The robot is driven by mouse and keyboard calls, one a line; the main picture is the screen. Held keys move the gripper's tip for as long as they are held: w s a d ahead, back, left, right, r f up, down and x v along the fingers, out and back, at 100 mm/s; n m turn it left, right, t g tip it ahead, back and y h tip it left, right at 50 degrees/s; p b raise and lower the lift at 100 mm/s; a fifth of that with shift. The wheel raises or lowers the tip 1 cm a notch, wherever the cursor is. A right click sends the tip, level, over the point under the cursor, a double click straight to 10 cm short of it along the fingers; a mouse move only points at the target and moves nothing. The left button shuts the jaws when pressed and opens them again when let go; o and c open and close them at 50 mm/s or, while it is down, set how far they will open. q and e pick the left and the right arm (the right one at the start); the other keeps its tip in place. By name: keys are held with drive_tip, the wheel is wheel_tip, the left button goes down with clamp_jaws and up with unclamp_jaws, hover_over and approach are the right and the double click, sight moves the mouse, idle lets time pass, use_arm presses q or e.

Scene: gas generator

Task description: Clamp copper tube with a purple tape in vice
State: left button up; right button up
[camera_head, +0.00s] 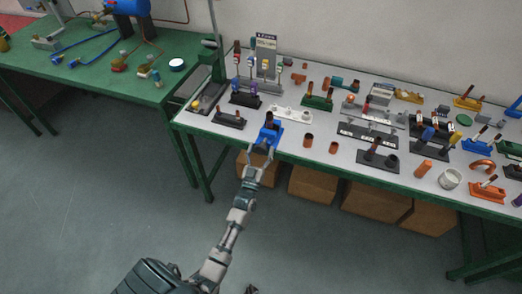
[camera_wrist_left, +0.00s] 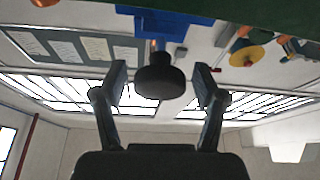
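A blue vice (camera_head: 266,134) stands at the front edge of the white-topped table. Its blue body shows upside down at the top of the left wrist view (camera_wrist_left: 185,22). A dark brown upright piece (camera_head: 269,117) stands at the vice; I cannot make out purple tape on it. My left gripper (camera_head: 260,152) is at the front of the vice. In the left wrist view its fingers are apart on either side of the vice's dark round knob (camera_wrist_left: 160,78), with gaps at both sides. A bit of copper colour shows behind the knob. My right gripper is not in view.
Short copper tubes (camera_head: 308,140) stand right of the vice. Several other vices and fittings crowd the white table (camera_head: 225,133). A green table (camera_head: 90,85) with a blue tank (camera_head: 128,6) is at the left. Cardboard boxes (camera_head: 313,185) sit below. The front floor is clear.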

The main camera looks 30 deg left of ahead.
use_arm(q)
drive_tip(key=v, duration=1.2)
drive_tip(key=shift+w, duration=0.1)
